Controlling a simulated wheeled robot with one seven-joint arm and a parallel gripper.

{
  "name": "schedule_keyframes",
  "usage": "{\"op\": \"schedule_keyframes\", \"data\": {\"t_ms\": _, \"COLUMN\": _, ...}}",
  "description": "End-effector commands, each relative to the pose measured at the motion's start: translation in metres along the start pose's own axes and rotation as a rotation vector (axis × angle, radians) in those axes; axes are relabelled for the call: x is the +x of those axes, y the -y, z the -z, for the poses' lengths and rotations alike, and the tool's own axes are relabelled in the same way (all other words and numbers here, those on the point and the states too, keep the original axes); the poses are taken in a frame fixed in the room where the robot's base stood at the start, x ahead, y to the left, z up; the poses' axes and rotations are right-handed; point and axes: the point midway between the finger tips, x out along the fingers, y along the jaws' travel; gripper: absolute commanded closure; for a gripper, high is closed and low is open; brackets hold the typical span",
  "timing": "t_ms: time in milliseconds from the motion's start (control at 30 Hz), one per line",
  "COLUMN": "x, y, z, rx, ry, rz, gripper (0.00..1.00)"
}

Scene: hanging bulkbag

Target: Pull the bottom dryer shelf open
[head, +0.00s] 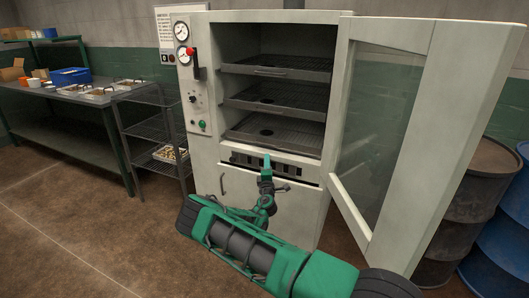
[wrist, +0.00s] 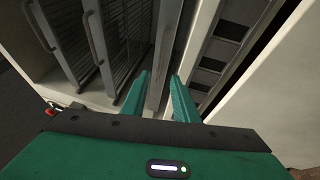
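The dryer (head: 305,195) stands with its door open and holds dark wire shelves. The bottom dryer shelf (head: 275,132) sits inside, under two other shelves, and looks pushed in. My gripper (head: 266,158) is at the dryer's front, just below the bottom shelf's front edge. In the wrist view, my gripper (wrist: 160,78) has its two teal fingers apart.
A wire rack (head: 155,125) and a workbench (head: 60,95) with trays stand at left. The slotted panel (head: 270,166) lies below the shelves. Floor at left front is clear.

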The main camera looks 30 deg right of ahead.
Motion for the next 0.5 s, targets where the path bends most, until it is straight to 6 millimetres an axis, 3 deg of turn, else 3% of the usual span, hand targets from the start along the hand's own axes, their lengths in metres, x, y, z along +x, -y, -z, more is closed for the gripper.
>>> {"op": "schedule_keyframes", "data": {"t_ms": 167, "x": 0.016, "y": 0.000, "z": 0.001, "rx": -0.001, "ry": -0.004, "rz": -0.003, "gripper": 0.73}}
{"op": "schedule_keyframes", "data": {"t_ms": 500, "x": 0.075, "y": 0.001, "z": 0.001, "rx": 0.000, "ry": -0.003, "rz": -0.002, "gripper": 0.73}}
